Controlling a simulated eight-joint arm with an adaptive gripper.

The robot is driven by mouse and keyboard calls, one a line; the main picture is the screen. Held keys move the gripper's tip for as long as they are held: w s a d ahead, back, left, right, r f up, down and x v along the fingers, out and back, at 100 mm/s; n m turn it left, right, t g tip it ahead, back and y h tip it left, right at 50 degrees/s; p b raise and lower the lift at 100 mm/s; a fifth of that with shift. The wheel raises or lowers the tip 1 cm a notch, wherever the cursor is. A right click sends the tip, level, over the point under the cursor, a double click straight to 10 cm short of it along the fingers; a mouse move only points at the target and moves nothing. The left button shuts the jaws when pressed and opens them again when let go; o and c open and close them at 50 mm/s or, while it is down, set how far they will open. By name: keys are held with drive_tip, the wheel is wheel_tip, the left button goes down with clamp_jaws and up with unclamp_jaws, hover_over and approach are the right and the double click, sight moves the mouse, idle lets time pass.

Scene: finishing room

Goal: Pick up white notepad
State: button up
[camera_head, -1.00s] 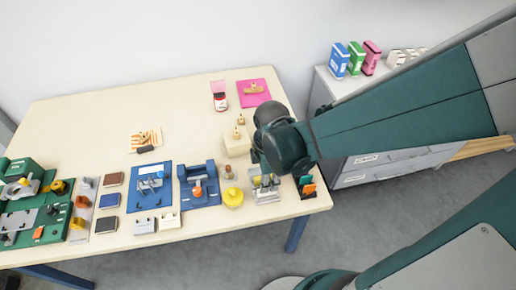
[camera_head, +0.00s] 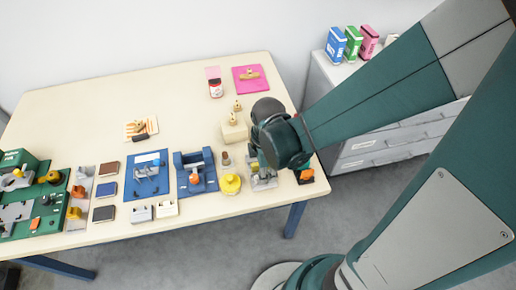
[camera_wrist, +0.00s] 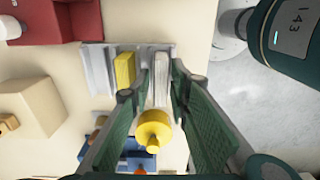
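The white notepad (camera_wrist: 162,78) stands on edge in a grey slotted holder (camera_wrist: 95,68), beside a yellow pad (camera_wrist: 124,70) in the wrist view. My gripper (camera_wrist: 160,88) is open, with one finger on each side of the white notepad. I cannot tell whether the fingers touch it. In the head view the holder (camera_head: 265,184) sits near the table's front right edge, and my wrist covers much of it and hides the fingers.
A yellow round object (camera_head: 231,184) stands left of the holder, and a wooden block (camera_head: 234,131) with knobs stands behind it. A blue device (camera_head: 195,172) is farther left. A black-and-orange item (camera_head: 305,175) lies to the right.

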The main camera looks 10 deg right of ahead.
drive_tip(key=shift+f, duration=0.6)
drive_tip(key=shift+c, duration=0.5)
clamp_jaws()
